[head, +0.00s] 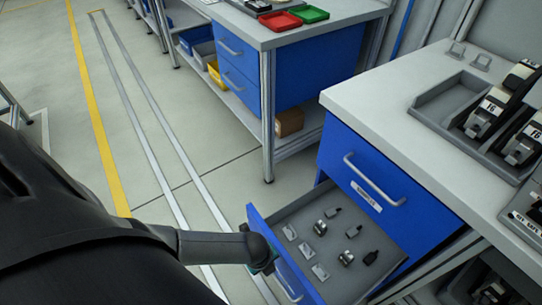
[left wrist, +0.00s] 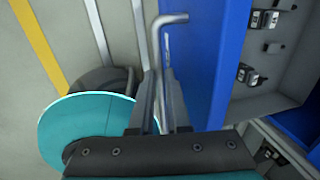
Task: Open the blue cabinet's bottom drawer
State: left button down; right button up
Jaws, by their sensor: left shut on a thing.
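The blue cabinet (head: 400,215) stands at the right under a light worktop. Its bottom drawer (head: 252,225) is pulled well out, with its grey inside and small metal and black parts showing. The drawer's blue front also shows in the left wrist view (left wrist: 205,60). My left gripper (left wrist: 165,85) is shut on the bar handle (left wrist: 166,30) of this drawer. In the head view the handle (head: 288,287) shows in part, and my left arm reaches it from the left. The top drawer (head: 375,190), with its own handle and label, is closed. My right gripper is out of view.
Grey trays with several black and metal units (head: 485,118) sit on the worktop. Another blue drawer unit (head: 238,65) stands behind, with red (head: 281,21) and green (head: 308,14) trays on its bench. Floor left of the open drawer is clear, with a yellow line (head: 95,110).

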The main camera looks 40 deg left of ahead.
pick_arm(q)
jog(key=shift+s, duration=0.15)
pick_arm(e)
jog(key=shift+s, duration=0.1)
pick_arm(q)
jog(key=c, duration=0.9)
grip_release()
jog(key=shift+r, duration=0.1)
jog(key=s+r+p, duration=0.1)
jog(key=r+p, duration=0.9)
jog(key=s+a+r+p, duration=0.1)
jog(key=r+p, duration=0.3)
jog(key=p, duration=0.2)
jog(key=shift+s+r, duration=0.3)
jog(key=shift+r, duration=0.1)
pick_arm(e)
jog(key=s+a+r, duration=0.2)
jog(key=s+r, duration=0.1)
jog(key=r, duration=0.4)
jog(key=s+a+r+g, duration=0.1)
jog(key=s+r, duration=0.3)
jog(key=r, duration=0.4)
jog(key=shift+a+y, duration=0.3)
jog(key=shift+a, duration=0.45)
